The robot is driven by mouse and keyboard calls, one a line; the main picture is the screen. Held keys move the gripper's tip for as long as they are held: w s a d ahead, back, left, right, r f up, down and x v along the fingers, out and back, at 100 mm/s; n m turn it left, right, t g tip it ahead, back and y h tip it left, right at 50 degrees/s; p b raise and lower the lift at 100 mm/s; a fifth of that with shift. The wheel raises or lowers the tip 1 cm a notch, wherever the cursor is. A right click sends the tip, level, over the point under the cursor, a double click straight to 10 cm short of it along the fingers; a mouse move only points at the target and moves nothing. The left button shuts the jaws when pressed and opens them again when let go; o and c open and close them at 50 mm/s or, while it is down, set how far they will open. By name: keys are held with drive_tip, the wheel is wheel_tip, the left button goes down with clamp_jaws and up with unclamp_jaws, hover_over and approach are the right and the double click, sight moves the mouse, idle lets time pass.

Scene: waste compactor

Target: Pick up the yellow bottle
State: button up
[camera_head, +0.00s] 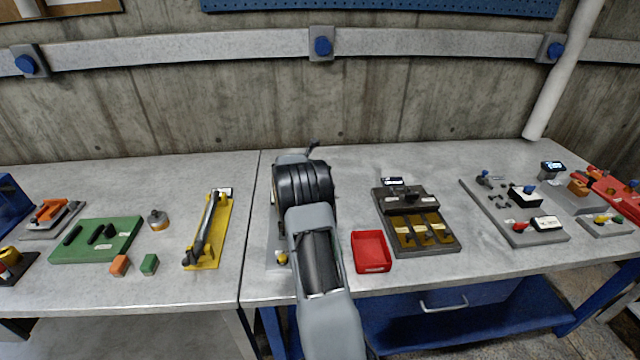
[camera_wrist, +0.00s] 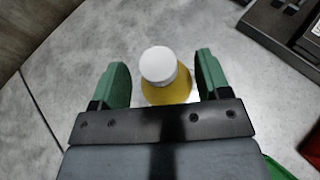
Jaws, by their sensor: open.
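The yellow bottle (camera_wrist: 165,93) with a white cap (camera_wrist: 158,65) stands on the grey table, seen from above in the wrist view. My gripper (camera_wrist: 161,70) is open, with one green finger on the left of the bottle and the other on its right. Visible gaps separate both fingers from the bottle in the picture. The lower part of the bottle is partly hidden by the gripper body. In the head view I cannot make out the bottle or the fingers; my arm covers that area.
A red tray (camera_head: 371,252) and a dark board with hooks (camera_head: 430,236) lie right of my arm. A yellow fixture (camera_head: 212,230), a green board (camera_head: 97,240) and small blocks lie left. The concrete wall (camera_head: 400,100) stands behind the table.

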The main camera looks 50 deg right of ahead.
drive_tip(key=shift+x, duration=0.75)
drive_tip(key=shift+f, duration=0.1)
clamp_jaws()
